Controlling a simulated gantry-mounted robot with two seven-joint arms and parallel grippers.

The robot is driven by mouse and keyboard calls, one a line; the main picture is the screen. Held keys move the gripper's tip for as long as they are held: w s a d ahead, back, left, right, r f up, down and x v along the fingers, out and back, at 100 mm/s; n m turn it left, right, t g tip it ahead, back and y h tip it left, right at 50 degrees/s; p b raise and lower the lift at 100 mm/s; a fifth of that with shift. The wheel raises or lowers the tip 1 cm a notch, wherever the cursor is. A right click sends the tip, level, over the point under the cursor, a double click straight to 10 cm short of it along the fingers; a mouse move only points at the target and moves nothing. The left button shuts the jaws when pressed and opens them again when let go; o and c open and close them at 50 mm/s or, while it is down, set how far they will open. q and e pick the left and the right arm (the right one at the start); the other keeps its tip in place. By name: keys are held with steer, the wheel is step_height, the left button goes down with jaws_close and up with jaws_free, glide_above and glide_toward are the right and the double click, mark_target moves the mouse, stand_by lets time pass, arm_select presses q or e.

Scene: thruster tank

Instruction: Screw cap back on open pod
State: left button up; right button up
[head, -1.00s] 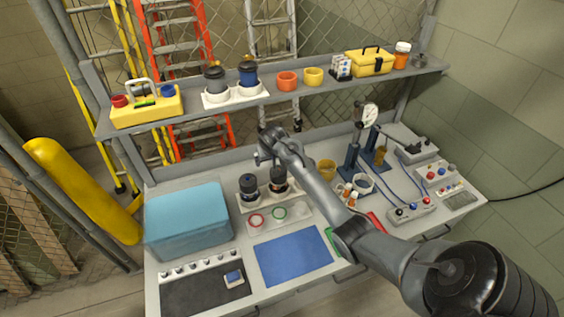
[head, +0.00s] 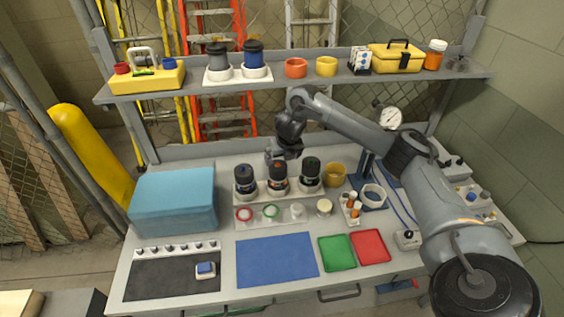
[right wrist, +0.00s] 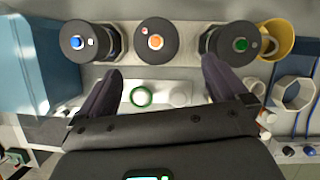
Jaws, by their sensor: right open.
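Three dark pods stand upright in a row in a white holder (head: 262,198) on the bench: left pod (head: 245,180), middle pod (head: 278,178) and right pod (head: 310,173). In the right wrist view their round dark tops have a blue centre (right wrist: 77,42), an orange centre (right wrist: 156,42) and a green centre (right wrist: 239,45). I cannot tell which pod is open or pick out a loose cap. My right gripper (head: 284,156) is above and behind the middle pod. Its fingers (right wrist: 163,72) are spread and empty. My left gripper is out of view.
In front of the holder lie a red ring (head: 244,214), a green ring (head: 270,211) and pale round pieces. A teal box (head: 173,200) stands left, a yellow cup (head: 335,175) right. The blue mat (head: 277,259) is clear. A shelf (head: 200,88) runs above.

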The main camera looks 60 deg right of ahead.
mark_target(279, 165)
steer(key=shift+w+d+f+b, duration=0.15)
steer(key=shift+w+f+b, duration=0.2)
steer(key=shift+w+f, duration=0.1)
steer(key=b+x, duration=0.1)
steer(key=x, duration=0.8)
steer(key=shift+d+f, duration=0.1)
steer(key=c, duration=0.9)
